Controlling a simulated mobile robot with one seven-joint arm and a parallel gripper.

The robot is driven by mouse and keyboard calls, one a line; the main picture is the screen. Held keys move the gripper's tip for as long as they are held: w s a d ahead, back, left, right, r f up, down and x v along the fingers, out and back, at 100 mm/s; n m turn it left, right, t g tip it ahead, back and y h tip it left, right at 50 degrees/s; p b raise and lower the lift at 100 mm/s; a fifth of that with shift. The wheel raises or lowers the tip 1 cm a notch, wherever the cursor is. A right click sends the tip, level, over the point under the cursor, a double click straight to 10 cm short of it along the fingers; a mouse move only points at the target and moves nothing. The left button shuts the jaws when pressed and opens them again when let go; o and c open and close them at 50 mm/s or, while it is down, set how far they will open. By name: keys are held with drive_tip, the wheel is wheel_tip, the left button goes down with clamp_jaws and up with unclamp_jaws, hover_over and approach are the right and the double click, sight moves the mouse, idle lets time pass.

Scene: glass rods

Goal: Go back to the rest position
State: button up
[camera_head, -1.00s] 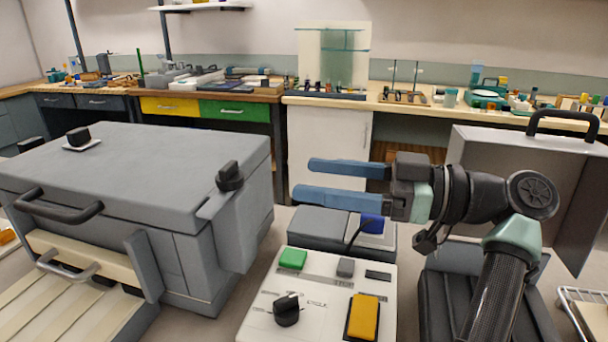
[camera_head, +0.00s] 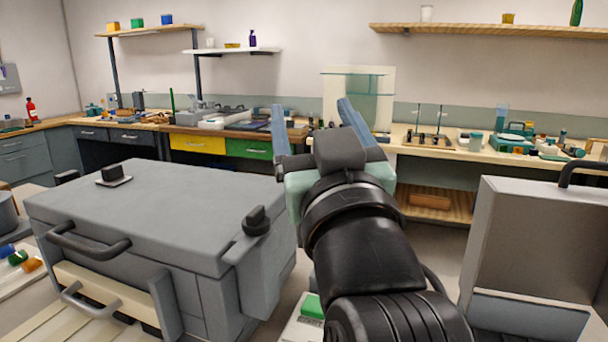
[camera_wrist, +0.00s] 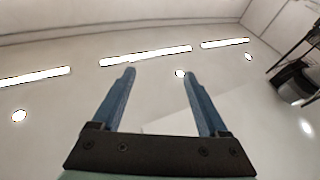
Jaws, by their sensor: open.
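My gripper (camera_head: 312,118) stands in the middle of the head view, its two blue fingers spread apart and pointing up and away from me. It is open, and nothing shows between the fingers. In the wrist view my gripper (camera_wrist: 158,80) is also open and empty, with the pale ceiling and its bright light strips behind it. My dark arm rises from the bottom of the head view and hides part of the control panel and the bench behind.
A large grey lidded box (camera_head: 150,220) with black handles stands at the left. A grey case (camera_head: 530,240) stands open at the right. A green button (camera_head: 312,306) shows below my arm. A long bench (camera_head: 455,151) with glassware runs along the back, under a wooden shelf (camera_head: 500,31).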

drive_tip(key=s+a+r+m+t+h, duration=0.1)
drive_tip(key=s+r+t+h, duration=0.2)
drive_tip(key=s, duration=0.4)
drive_tip(key=s+r+m+t, duration=0.2)
drive_tip(key=s+r+t, duration=0.1)
drive_tip(key=s+r, duration=0.35)
wheel_tip(320, 180, up, 18)
drive_tip(key=p, duration=1.9)
drive_tip(key=shift+r, duration=0.25)
drive_tip(key=shift+a, duration=0.1)
